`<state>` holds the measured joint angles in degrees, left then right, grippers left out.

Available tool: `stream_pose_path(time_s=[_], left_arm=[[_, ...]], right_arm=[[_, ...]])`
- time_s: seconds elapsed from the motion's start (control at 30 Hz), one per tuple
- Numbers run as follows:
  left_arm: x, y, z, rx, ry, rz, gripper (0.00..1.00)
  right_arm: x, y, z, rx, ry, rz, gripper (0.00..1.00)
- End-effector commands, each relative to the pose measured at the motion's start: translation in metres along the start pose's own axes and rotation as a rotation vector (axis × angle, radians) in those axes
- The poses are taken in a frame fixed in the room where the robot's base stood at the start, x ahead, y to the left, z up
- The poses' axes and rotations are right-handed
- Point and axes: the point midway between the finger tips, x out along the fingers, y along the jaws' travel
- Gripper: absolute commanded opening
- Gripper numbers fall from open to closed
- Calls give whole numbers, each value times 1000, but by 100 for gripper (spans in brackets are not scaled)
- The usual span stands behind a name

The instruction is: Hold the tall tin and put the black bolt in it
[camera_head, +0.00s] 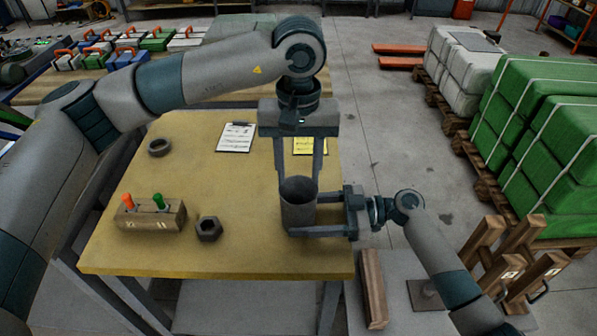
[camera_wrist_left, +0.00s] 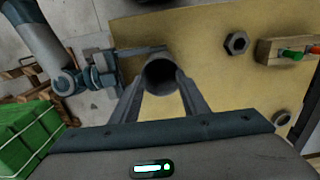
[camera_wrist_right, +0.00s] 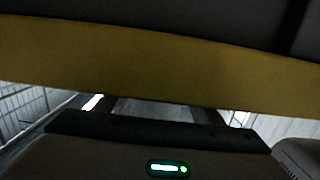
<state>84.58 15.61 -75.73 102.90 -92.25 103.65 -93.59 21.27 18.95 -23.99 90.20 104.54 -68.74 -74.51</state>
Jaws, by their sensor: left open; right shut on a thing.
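The tall tin (camera_head: 298,205) is a grey open-topped cylinder, upright at the table's right front. My right gripper (camera_head: 304,217) is shut on its sides, reaching in from the right. My left gripper (camera_head: 299,176) is open and points down above the tin's mouth, one finger to each side. In the left wrist view the tin (camera_wrist_left: 160,77) shows a dark inside between the open fingertips (camera_wrist_left: 160,84). I see no black bolt for certain; the tin's bottom is too dark to tell. A dark hexagonal piece with a hole (camera_head: 208,229) lies left of the tin.
A wooden block (camera_head: 150,217) with an orange and a green peg stands at the left of the yellow table (camera_head: 215,255). A dark ring (camera_head: 159,147) lies behind it. A clipboard (camera_head: 235,137) and a yellow sheet (camera_head: 309,146) lie at the back. The table's middle is clear.

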Motion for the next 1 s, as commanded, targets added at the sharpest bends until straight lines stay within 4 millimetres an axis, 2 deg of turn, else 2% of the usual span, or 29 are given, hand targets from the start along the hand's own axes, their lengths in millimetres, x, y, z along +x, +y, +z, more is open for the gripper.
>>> stream_pose_path(time_s=[0.6,0.8,1.0], left_arm=[[-96,0,-1,-1,3,0,41],[-109,0,0,1,1,1,41],[-110,0,0,1,1,0,41]], right_arm=[[0,0,0,0,0,0,49],[0,0,0,0,0,0,49],[0,0,0,0,0,0,49]])
